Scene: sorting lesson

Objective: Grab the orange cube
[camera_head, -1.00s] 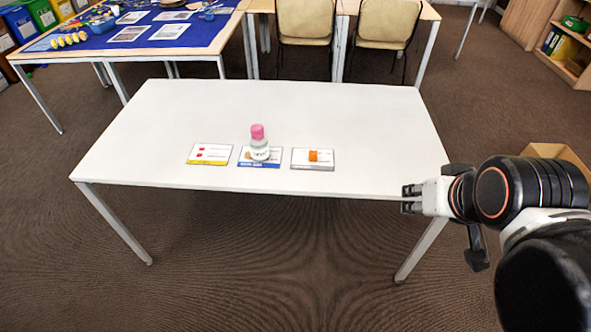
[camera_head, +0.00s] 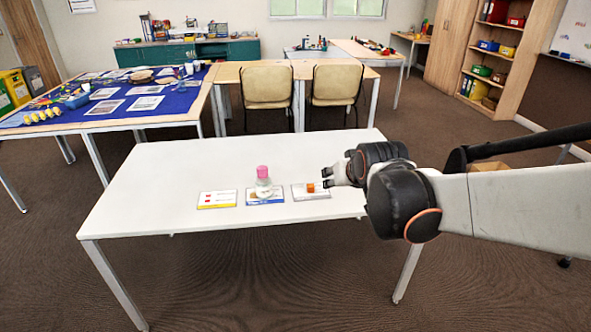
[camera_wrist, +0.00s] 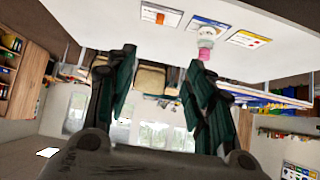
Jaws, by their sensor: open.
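The small orange cube (camera_head: 311,188) sits on a white card (camera_head: 321,194) at the right of the row on the white table. In the wrist view, which is upside down, the cube (camera_wrist: 160,18) shows near the top edge. My gripper (camera_head: 327,177) is just right of the cube in the head view, over the table. It is open, with its two dark green fingers (camera_wrist: 160,58) spread and nothing between them. I cannot tell whether a fingertip touches the cube, but they look apart.
A clear bottle with a pink cap (camera_head: 263,182) stands on the middle blue-edged card, left of the cube. A yellow-edged card (camera_head: 217,200) lies further left. The rest of the white table (camera_head: 180,170) is clear. Chairs stand behind it.

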